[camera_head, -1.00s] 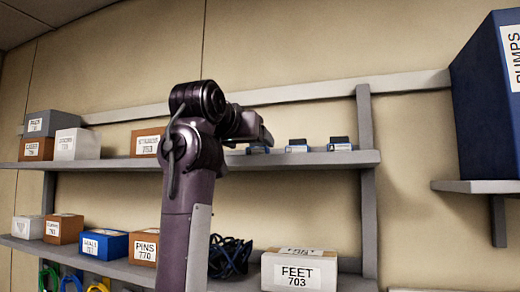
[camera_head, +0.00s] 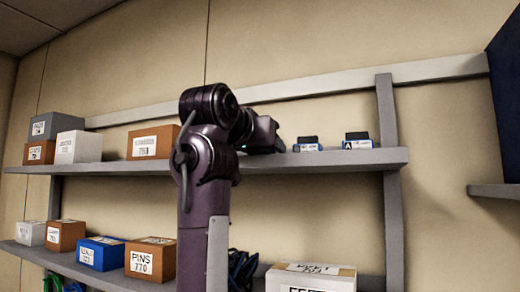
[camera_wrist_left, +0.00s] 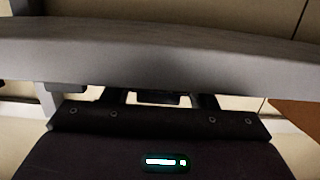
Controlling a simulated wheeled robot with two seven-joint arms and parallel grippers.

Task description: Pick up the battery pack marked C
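Two small battery packs with dark tops and blue-and-white fronts stand on the upper shelf in the head view. The right one (camera_head: 358,141) seems marked A; the mark on the other (camera_head: 308,144) is too small to read. My left gripper (camera_head: 268,136) is at the shelf left of them, covering the spot where a third pack stood. In the left wrist view, which looks upside down, my left gripper (camera_wrist_left: 165,99) has its fingers apart, with a dark block (camera_wrist_left: 157,97), likely that pack, between them. No contact shows. Another dark block (camera_wrist_left: 65,87) is beside it. My right gripper is not in view.
The upper shelf (camera_head: 330,161) holds a brown box (camera_head: 152,141) left of my arm. Its edge (camera_wrist_left: 160,50) crosses the wrist view close to the gripper. A post (camera_head: 387,105) stands right of the packs. Labelled boxes fill the lower shelf.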

